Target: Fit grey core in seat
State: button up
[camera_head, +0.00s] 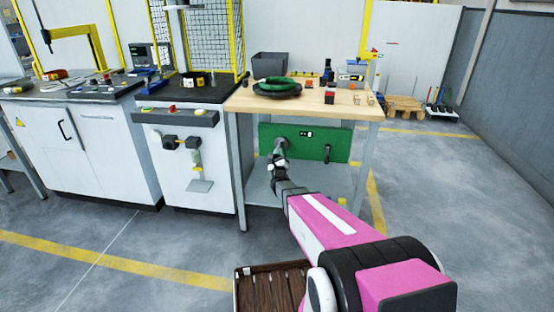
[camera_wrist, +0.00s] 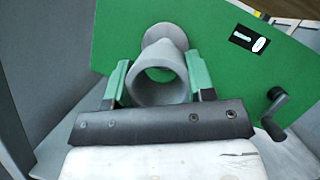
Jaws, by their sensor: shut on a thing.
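My gripper (camera_wrist: 158,66) has its two green-tipped fingers closed on either side of the grey core (camera_wrist: 160,92), a hollow tube whose open end faces the wrist camera. Just beyond the core a round, flared grey piece (camera_wrist: 165,33), which looks like the seat, stands against the green panel (camera_wrist: 110,30). The core lines up roughly with it, a little lower in the picture. I cannot tell whether they touch, as the core hides the join. In the head view my gripper (camera_head: 279,158) is at the left part of the green panel (camera_head: 310,150), under the wooden table.
A dark crank handle (camera_wrist: 274,105) sticks out at the panel's right. The wooden table (camera_head: 320,105) above carries a green coil (camera_head: 276,84) and a grey bin (camera_head: 270,65). A white machine cabinet (camera_head: 190,165) stands to the left. A brown slatted pallet (camera_head: 270,290) lies in front.

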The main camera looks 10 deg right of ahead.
jog(key=shift+w+d, duration=0.2)
jog(key=shift+w, duration=0.45)
jog(key=shift+w+d, duration=0.35)
jog(key=shift+w, duration=0.8)
jog(key=shift+w+d, duration=0.4)
jog(key=shift+w, duration=0.75)
jog(key=shift+w+d, duration=0.35)
jog(key=shift+w, duration=0.8)
dwell(1.1)
jog(key=o, duration=1)
jog(key=shift+s, duration=0.1)
jog(key=v, duration=1)
jog(key=shift+s+f, duration=0.2)
jog(key=shift+s, duration=0.1)
